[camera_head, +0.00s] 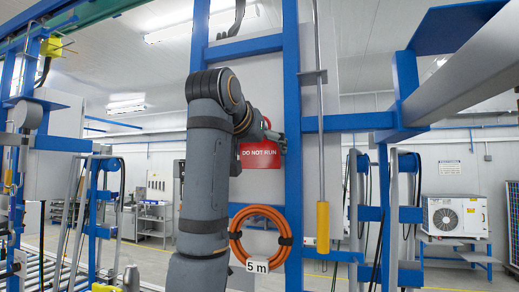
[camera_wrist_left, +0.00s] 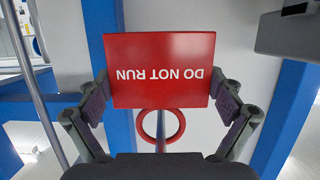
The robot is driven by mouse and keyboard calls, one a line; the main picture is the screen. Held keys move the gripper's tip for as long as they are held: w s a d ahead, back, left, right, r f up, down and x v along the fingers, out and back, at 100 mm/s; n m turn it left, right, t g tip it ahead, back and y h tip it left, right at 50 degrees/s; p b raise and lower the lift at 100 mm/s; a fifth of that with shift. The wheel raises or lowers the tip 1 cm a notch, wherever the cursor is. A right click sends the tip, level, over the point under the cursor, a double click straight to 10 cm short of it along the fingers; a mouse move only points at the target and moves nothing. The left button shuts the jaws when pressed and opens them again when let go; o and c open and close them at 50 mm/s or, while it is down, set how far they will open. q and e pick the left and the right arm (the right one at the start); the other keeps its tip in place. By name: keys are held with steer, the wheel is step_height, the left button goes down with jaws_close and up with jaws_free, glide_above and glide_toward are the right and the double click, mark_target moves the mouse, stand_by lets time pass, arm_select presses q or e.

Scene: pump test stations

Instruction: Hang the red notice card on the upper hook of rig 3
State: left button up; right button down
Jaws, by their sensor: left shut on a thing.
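The red notice card (camera_head: 259,161) reads "DO NOT RUN" and is upright in front of the pale panel between blue posts. My left gripper (camera_head: 279,141) is shut on it at its right side. In the left wrist view the card (camera_wrist_left: 160,68) appears upside down, with the gripper's fingers (camera_wrist_left: 162,98) at both side edges. The card's red ring (camera_wrist_left: 161,126) shows beyond its lower picture edge, with a thin grey rod (camera_wrist_left: 160,133) seen through it. I cannot tell whether the ring is around the rod or only in line with it. My right gripper is not in view.
An orange hose coil (camera_head: 236,238) with a "5 m" tag (camera_head: 257,265) hangs below the card. A blue post (camera_head: 293,200) stands right of the card, then a grey pole with a yellow cylinder (camera_head: 322,227). A blue beam (camera_head: 346,122) runs right.

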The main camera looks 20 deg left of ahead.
arm_select(q)
steer(key=o, duration=0.8)
steer(key=shift+r, duration=0.25)
step_height(320, 180, up, 9)
steer(key=shift+s+f, duration=0.1)
steer(key=shift+s, duration=0.05)
steer(key=shift+r, duration=0.35)
